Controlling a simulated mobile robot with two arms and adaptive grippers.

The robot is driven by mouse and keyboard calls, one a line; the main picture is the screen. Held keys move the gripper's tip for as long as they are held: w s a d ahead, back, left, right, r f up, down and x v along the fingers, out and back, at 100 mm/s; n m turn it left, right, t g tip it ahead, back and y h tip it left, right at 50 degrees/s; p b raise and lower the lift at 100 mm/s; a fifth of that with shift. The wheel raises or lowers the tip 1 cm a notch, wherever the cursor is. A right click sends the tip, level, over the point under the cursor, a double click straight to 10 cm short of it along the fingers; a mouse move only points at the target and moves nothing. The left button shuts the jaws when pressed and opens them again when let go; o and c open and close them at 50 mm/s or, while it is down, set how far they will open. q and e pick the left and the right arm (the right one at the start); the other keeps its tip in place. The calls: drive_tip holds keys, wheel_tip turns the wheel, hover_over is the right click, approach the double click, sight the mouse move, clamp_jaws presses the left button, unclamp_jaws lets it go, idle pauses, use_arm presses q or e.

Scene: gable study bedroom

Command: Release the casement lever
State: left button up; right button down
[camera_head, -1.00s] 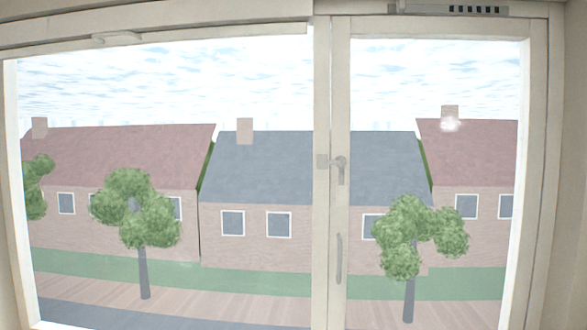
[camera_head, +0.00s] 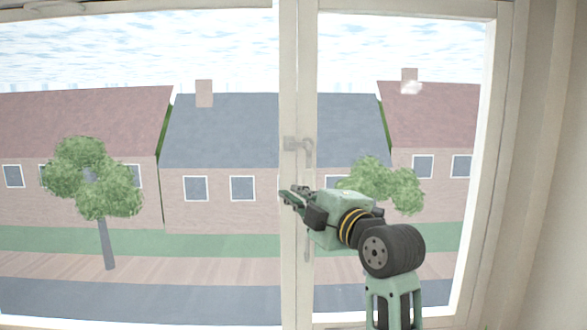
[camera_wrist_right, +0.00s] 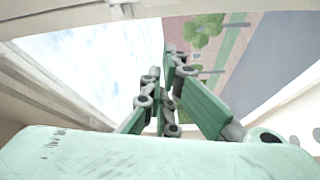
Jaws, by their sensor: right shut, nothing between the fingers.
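The casement lever (camera_head: 307,150) is a small grey handle on the upright post between the two panes, with its grip hanging down. The right casement frame (camera_head: 498,130) looks closed. My right gripper (camera_head: 287,194), green and black, is in front of the post, a little below and left of the lever. Its fingers are shut with nothing between them. Whether it touches the post cannot be told. In the right wrist view the shut fingers (camera_wrist_right: 172,60) point toward the window; I cannot make out the lever there. My left gripper is not in view.
A long pull bar (camera_head: 307,245) on the casement's left stile is partly hidden behind my right gripper. The fixed left pane fills the left side. A plain wall (camera_head: 560,190) stands at the right. Houses and trees are outside the glass.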

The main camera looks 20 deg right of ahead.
drive_tip(key=shift+s+d+r+n+t, duration=0.1)
drive_tip(key=shift+r+n+t, duration=0.05)
drive_tip(key=shift+r, duration=0.45)
drive_tip(key=shift+s+r+n+t, duration=0.1)
drive_tip(key=shift+r+n+t, duration=0.05)
drive_tip(key=shift+r, duration=0.45)
drive_tip(key=shift+w, duration=0.1)
drive_tip(key=p+x, duration=0.6)
drive_tip(key=x, duration=0.4)
drive_tip(key=d, duration=0.1)
drive_tip(key=d+p, duration=0.1)
drive_tip(key=d+f+p, duration=0.1)
drive_tip(key=shift+s+d, duration=0.3)
drive_tip(key=shift+d, duration=0.1)
drive_tip(key=shift+a, duration=0.1)
